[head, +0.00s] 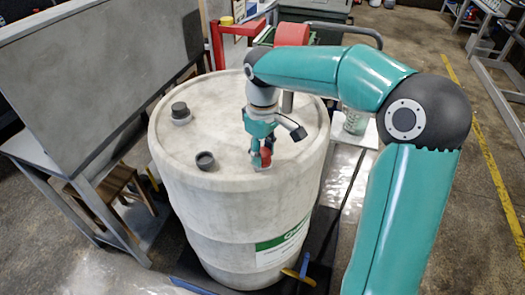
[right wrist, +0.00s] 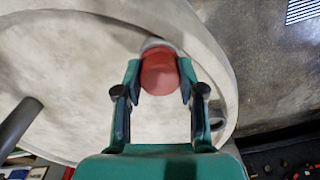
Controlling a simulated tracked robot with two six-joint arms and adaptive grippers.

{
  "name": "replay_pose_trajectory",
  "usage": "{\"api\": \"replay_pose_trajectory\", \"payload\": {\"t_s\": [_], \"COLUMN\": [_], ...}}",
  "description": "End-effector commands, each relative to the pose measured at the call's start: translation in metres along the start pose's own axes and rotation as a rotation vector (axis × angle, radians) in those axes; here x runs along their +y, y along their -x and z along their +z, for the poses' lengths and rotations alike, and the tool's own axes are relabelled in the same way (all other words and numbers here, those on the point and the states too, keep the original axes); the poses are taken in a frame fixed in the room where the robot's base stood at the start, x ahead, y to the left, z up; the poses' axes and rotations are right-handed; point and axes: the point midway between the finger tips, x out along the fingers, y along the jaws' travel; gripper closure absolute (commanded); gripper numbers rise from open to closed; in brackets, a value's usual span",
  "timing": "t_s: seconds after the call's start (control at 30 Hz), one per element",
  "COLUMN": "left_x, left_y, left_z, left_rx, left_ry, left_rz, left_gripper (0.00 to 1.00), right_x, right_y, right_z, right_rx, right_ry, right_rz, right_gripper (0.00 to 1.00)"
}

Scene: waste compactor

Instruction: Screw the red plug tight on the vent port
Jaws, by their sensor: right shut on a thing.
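The red plug (head: 265,157) is between the fingers of my right gripper (head: 261,150), near the front right rim of the pale drum (head: 190,200). In the right wrist view the red plug (right wrist: 160,72) fills the gap between both fingertips, and my right gripper (right wrist: 160,80) is shut on it. A pale collar of the vent port (right wrist: 155,43) shows just behind the plug. The plug is at this port; how deep it sits in the port cannot be told. The fingers partly hide the plug in the head view. My left gripper is not in view.
The drum's top also carries a dark-capped bung (head: 180,112) and a short dark fitting (head: 205,160) left of the plug. A grey panel (head: 100,65) stands to the left. A red frame (head: 235,32) is behind. A blue-and-yellow handle (head: 300,274) sticks out low in front.

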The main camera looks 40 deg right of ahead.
Motion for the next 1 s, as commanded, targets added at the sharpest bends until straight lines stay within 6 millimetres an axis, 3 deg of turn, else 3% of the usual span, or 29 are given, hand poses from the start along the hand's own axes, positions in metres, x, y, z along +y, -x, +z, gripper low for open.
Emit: {"api": "replay_pose_trajectory", "payload": {"t_s": [0.1, 0.37, 0.4, 0.53, 1.0], "left_x": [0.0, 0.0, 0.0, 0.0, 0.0], "left_y": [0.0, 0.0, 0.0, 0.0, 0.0], "left_z": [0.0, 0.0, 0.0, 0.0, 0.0], "left_rx": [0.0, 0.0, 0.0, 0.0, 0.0], "left_ry": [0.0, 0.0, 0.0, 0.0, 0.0], "left_rz": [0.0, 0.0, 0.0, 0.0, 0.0], "left_gripper": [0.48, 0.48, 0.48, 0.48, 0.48], "right_x": [0.0001, 0.0001, 0.0001, 0.0001, 0.0], "right_y": [0.0001, 0.0001, 0.0001, 0.0001, 0.0], "right_z": [0.0001, 0.0001, 0.0001, 0.0001, 0.0001], "right_rx": [0.001, 0.001, 0.001, 0.001, 0.0], "right_ry": [-0.088, -0.105, -0.105, -0.104, -0.102], "right_rz": [0.0, 0.0, 0.0, 0.0, 0.0], "right_gripper": [0.97, 0.97, 0.54, 0.33, 0.36]}}
